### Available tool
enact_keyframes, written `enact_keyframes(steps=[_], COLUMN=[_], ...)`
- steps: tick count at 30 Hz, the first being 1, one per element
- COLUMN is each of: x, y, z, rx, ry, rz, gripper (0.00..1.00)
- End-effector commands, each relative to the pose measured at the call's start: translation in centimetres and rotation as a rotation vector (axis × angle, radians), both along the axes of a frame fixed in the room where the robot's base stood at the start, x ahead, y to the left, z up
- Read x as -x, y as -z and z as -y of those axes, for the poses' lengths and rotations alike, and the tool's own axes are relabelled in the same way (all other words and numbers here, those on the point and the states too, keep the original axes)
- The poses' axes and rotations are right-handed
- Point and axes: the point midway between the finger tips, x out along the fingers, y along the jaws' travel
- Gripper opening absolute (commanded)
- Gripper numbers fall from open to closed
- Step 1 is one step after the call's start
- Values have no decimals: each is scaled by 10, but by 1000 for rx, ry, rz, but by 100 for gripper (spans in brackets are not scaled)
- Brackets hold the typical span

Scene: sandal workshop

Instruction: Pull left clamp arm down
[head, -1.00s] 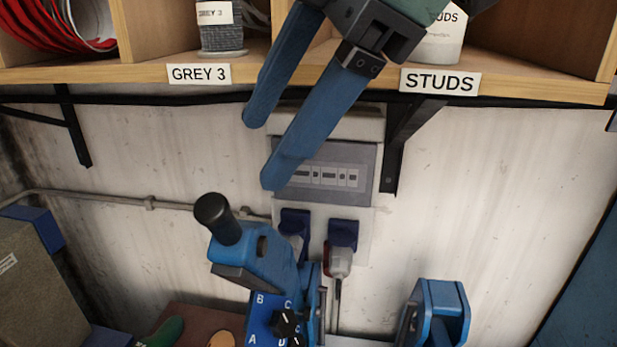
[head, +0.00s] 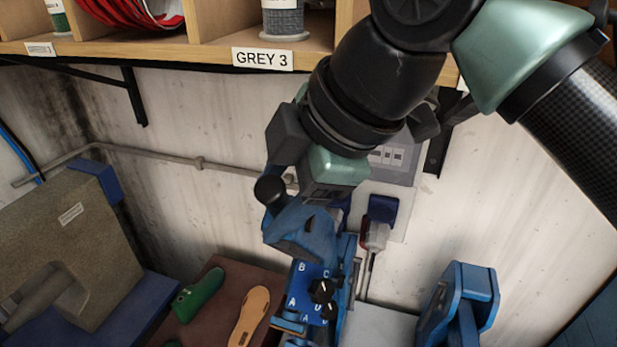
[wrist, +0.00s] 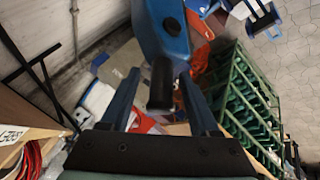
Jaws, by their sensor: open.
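The left clamp arm (head: 300,231) is blue with a black knob (head: 271,190) and stands raised in the head view. The wrist view shows the blue arm (wrist: 160,28) and its black knob (wrist: 161,84) between my fingers. My gripper (wrist: 160,75) is open, with one blue finger on each side of the knob and gaps visible on both sides. In the head view my wrist covers part of the space behind the arm, and my fingers are largely hidden there.
A blue panel with black dials (head: 322,290) sits below the arm. Another blue clamp part (head: 460,300) stands to the right. A shelf with a GREY 3 label (head: 263,59) overhangs the wall. A green sole form (head: 199,293) and a tan one (head: 249,316) lie to the left.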

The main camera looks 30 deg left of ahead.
Motion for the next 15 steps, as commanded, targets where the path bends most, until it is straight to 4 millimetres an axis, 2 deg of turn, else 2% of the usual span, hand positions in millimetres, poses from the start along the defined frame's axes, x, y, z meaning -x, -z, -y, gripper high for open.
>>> enact_keyframes(steps=[2,9,12,15], x=[0,0,0,0], y=[0,0,0,0], z=[0,0,0,0], rx=[0,0,0,1], ry=[0,0,0,0], rz=[0,0,0,1], gripper=[59,15,0,0])
